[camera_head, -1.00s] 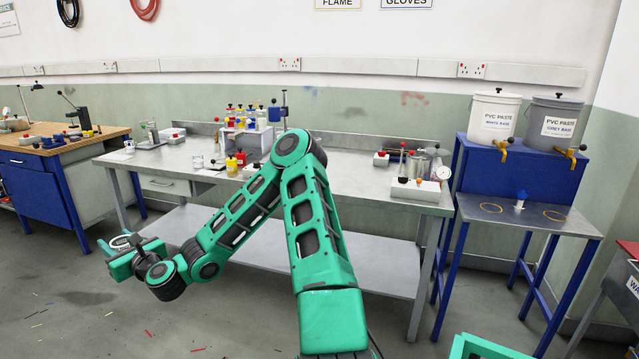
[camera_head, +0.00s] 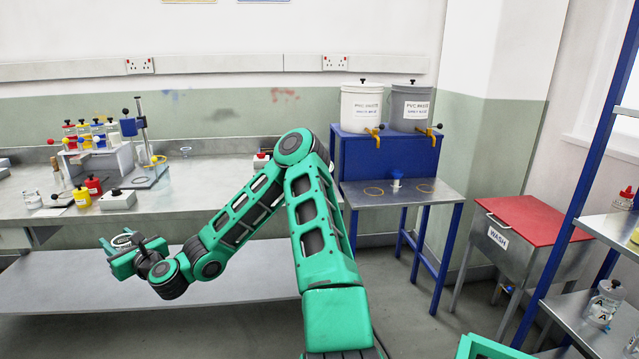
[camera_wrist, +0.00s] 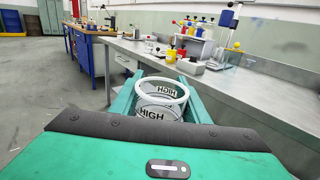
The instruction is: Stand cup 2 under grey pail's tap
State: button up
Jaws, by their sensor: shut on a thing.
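My gripper (camera_head: 124,247) is shut on a cup (camera_wrist: 162,92), a clear or white round vessel with a pale rim. The word HIGH shows on it in the wrist view, but no number 2 is readable. The cup is upright between the jaws, in front of the steel bench. The grey pail (camera_head: 409,106) stands at the back right on a blue stand, beside the white pail (camera_head: 360,107). Its tap (camera_head: 431,135) is yellow with a dark handle. My gripper is far left of the tap.
The steel bench (camera_head: 205,190) carries bottles and a stand. A red-lidded wash bin (camera_head: 530,222) is right of the shelf, with a blue rack (camera_head: 585,180) farther right.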

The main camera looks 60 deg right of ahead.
aim_at(426, 189)
jog(key=z, duration=1.7)
jog(key=i, duration=1)
jog(key=z, duration=0.1)
